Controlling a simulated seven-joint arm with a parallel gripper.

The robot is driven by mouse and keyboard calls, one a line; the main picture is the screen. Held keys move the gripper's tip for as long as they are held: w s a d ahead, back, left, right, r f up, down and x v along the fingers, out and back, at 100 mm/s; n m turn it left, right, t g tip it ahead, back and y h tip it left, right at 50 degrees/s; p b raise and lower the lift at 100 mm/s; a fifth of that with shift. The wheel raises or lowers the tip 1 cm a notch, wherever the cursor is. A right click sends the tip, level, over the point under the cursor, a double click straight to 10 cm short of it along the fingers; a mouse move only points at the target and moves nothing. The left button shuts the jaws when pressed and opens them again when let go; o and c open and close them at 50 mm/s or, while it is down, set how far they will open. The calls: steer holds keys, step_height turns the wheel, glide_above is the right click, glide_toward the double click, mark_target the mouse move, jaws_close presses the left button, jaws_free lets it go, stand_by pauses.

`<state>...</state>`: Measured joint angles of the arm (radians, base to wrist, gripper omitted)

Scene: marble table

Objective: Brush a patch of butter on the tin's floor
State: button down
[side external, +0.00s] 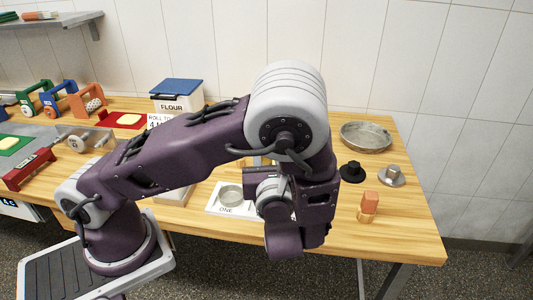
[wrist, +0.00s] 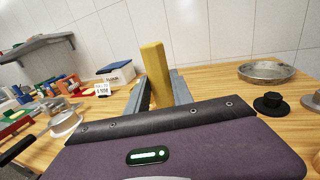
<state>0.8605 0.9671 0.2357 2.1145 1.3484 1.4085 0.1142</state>
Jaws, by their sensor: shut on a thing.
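A round, shallow metal tin (side external: 366,135) stands at the back right of the wooden table; in the wrist view the tin (wrist: 266,72) is at the right. Its floor looks bare grey from here. My gripper (wrist: 158,86) is shut on an upright yellow bar (wrist: 155,62) in the wrist view. The bar's lower end is hidden, so I cannot tell whether it is a brush handle. In the side view my arm hides the gripper. Pale yellow pieces, possibly butter, lie on a green mat (side external: 12,143) and a red mat (side external: 122,120) at the left.
A black knobbed piece (side external: 352,172), a metal one (side external: 392,176) and an orange-brown block (side external: 368,207) stand at the right. A small round dish (side external: 231,194) sits on a white card. A blue-lidded flour box (side external: 177,95) stands at the back. Free table lies around the right-hand pieces.

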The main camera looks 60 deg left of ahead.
steer(key=w+a+r, duration=0.1)
steer(key=a+r, duration=0.1)
steer(key=a, duration=0.8)
steer(key=w+a+r, duration=0.1)
steer(key=a+r, duration=0.1)
steer(key=a, duration=0.8)
steer(key=s+a+f, duration=0.2)
steer(key=s+a, duration=0.1)
steer(key=a, duration=0.4)
steer(key=s+a+f, duration=0.1)
steer(key=s+a, duration=0.3)
steer(key=a, duration=0.3)
steer(key=shift+s+a+f, duration=0.3)
steer(key=shift+f, duration=0.1)
steer(key=c, duration=1.8)
jaws_free()
steer(key=shift+c, duration=0.2)
jaws_close()
